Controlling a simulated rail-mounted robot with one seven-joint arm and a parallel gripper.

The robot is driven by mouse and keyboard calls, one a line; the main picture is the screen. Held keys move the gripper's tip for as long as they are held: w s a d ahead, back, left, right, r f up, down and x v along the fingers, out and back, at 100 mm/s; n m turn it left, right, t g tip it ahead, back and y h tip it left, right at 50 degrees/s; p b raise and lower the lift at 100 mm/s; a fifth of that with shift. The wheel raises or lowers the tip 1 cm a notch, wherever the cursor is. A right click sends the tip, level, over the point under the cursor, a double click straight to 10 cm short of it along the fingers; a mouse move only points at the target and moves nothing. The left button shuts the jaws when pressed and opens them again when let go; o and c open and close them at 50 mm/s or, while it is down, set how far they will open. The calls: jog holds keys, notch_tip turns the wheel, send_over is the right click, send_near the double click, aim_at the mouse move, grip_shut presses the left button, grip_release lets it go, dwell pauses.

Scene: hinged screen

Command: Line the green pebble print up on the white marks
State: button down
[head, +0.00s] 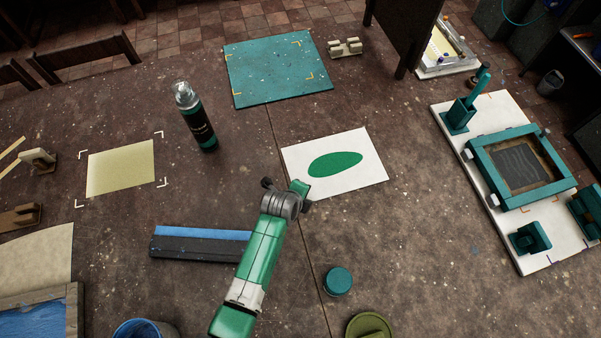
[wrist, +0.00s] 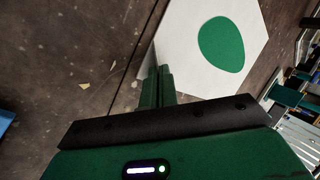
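The green pebble print, a white sheet with a green oval (head: 362,137), lies on the dark table right of centre in the head view. It also shows at the upper right of the wrist view (wrist: 195,30). White corner marks (head: 161,134) are at the left, around a plain pale yellow sheet (head: 121,168), which lies slightly turned within them. My gripper (head: 301,188) is at the print's lower-left edge. In the wrist view its fingers (wrist: 158,87) are close together with the sheet's edge at them, apparently pinching it; the contact is partly hidden.
A dark spray bottle (head: 197,120) stands between the print and the white marks. A teal board (head: 275,75) with yellow corner marks lies behind. A blue-edged black bar (head: 195,246) and teal jar (head: 338,281) are in front. A screen frame (head: 485,180) is at right.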

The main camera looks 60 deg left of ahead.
jog(key=shift+r, duration=0.1)
jog(key=shift+r+p, duration=0.55)
dwell(0.3)
jog(key=shift+r+p, duration=2.2)
jog(key=shift+r, duration=0.3)
